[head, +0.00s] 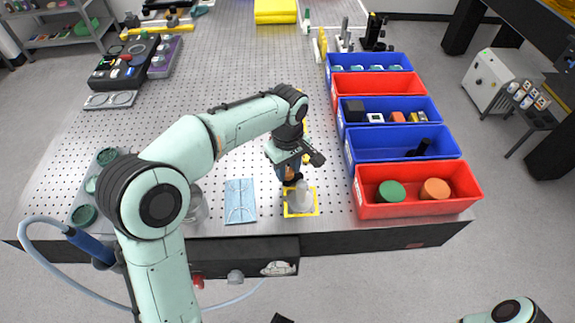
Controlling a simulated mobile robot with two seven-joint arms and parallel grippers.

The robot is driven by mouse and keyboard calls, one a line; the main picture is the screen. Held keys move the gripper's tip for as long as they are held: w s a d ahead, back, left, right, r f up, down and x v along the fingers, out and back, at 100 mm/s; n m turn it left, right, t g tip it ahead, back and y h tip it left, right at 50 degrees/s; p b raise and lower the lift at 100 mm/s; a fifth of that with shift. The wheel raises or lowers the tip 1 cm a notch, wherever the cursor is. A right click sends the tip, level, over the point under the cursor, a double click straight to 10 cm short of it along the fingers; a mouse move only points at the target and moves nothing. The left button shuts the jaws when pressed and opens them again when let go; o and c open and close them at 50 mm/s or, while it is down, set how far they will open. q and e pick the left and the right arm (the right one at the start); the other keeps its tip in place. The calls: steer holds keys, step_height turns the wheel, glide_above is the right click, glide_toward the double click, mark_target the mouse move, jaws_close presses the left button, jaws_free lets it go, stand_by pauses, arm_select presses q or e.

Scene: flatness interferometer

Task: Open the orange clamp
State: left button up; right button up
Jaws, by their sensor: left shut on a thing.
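My left arm reaches in from the left over the front of the perforated metal table. My left gripper (288,165) points down, shut on a small part with an orange patch, which looks like the orange clamp (290,174). The arm and gripper hide most of the clamp, so its open or closed state does not show. Just below stands a pale, rounded, translucent piece (301,199) on a yellow square base (300,213). Whether the clamp touches it is hard to tell. My right gripper does not show clearly; only part of my right arm is at the lower right corner.
Red and blue bins line the table's right side; the nearest red bin (372,211) holds a green and an orange disc. A light blue sheet (240,200) lies left of the yellow base. A glass vessel (197,207) stands beside my arm. The table's middle is largely clear.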

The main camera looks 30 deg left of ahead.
mark_target(288, 172)
arm_select(q)
steer(key=shift+n, duration=1)
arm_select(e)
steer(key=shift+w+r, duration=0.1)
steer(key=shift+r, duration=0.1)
arm_select(q)
steer(key=o, duration=1)
steer(key=shift+o, duration=0.2)
step_height(288, 172, up, 13)
steer(key=p, duration=0.3)
steer(key=shift+r, duration=0.2)
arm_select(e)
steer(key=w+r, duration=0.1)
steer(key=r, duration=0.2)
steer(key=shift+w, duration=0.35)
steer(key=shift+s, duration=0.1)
